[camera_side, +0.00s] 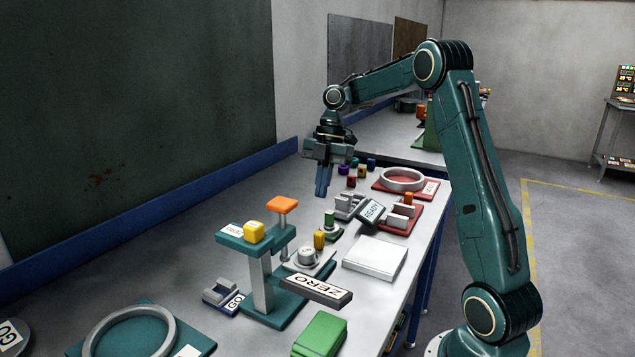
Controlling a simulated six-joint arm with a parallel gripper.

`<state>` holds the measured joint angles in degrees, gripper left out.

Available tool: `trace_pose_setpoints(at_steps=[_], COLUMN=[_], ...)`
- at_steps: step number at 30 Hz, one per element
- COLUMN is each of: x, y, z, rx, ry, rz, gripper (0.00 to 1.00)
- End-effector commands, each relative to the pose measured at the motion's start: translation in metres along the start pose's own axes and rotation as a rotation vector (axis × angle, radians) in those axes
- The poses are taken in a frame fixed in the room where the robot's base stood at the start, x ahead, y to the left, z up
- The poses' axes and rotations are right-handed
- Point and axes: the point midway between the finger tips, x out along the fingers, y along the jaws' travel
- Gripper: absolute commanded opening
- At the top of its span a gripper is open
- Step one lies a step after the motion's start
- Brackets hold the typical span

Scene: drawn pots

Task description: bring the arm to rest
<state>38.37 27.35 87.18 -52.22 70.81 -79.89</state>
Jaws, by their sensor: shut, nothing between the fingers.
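My gripper (323,180) points down above the bench (225,205), toward its far left part. Its two blue fingers are together with nothing between them. It is in the air, apart from the things around it. My teal arm reaches from the lower right, up and over to the gripper.
A teal stand (262,285) with a yellow block (254,232) and an orange-topped post (283,205) rises in front. Behind are small coloured cylinders (351,182), a red base with a grey ring (402,180) and a READY sign (371,212). A white slab (375,258) lies near the right edge.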

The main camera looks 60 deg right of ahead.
Motion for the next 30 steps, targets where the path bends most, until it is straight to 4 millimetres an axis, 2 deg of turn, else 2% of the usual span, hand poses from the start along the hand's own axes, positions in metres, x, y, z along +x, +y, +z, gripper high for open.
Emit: trace_pose_setpoints(at_steps=[6, 11, 14, 20, 30], x=[-0.001, -0.004, -0.008, -0.018, -0.026], y=[0.0, -0.001, -0.003, -0.013, -0.048], z=[-0.001, -0.012, -0.026, -0.068, -0.138], rx=[0.004, 0.036, 0.084, 0.235, 0.543], ry=[-0.001, -0.011, -0.023, -0.055, -0.092], rz=[0.001, 0.01, 0.023, 0.069, 0.185], gripper=[0.0, 0.0, 0.0, 0.0, 0.0])
